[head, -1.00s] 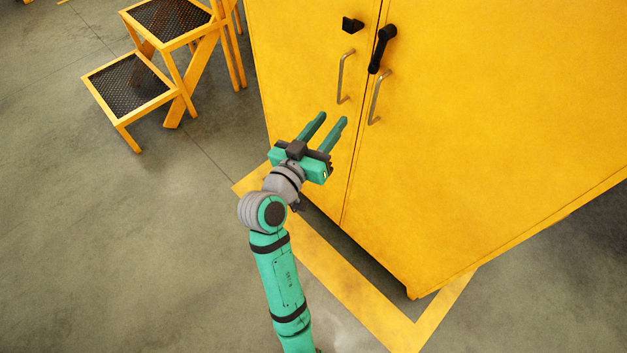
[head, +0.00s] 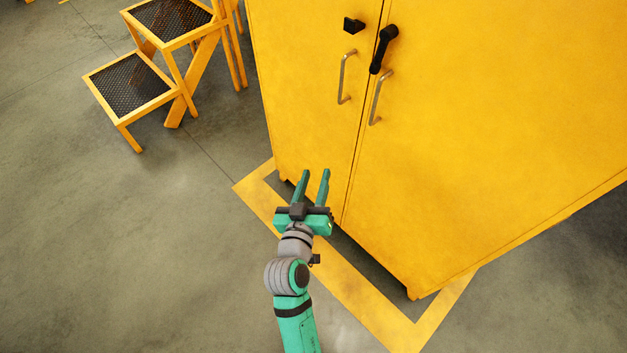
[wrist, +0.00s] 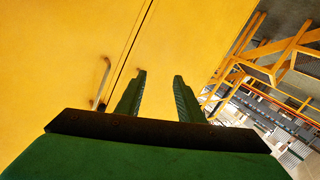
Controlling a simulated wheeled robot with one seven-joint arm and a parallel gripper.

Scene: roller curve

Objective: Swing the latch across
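The latch (head: 383,49) is a black lever on the right door of the yellow cabinet (head: 480,130), near the seam. It hangs down, its lower end slightly left. A black catch (head: 353,25) sits on the left door, apart from the lever. My gripper (head: 314,173) is open and empty, below and left of the latch and well away from it. In the wrist view my gripper's fingers (wrist: 157,78) are apart with the cabinet doors (wrist: 60,60) beyond them. I cannot make out the latch in the wrist view.
Two metal door handles, left (head: 346,77) and right (head: 379,97), stand out below the latch. A yellow step stool (head: 140,80) is at the left. A yellow floor line (head: 340,288) runs around the cabinet base.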

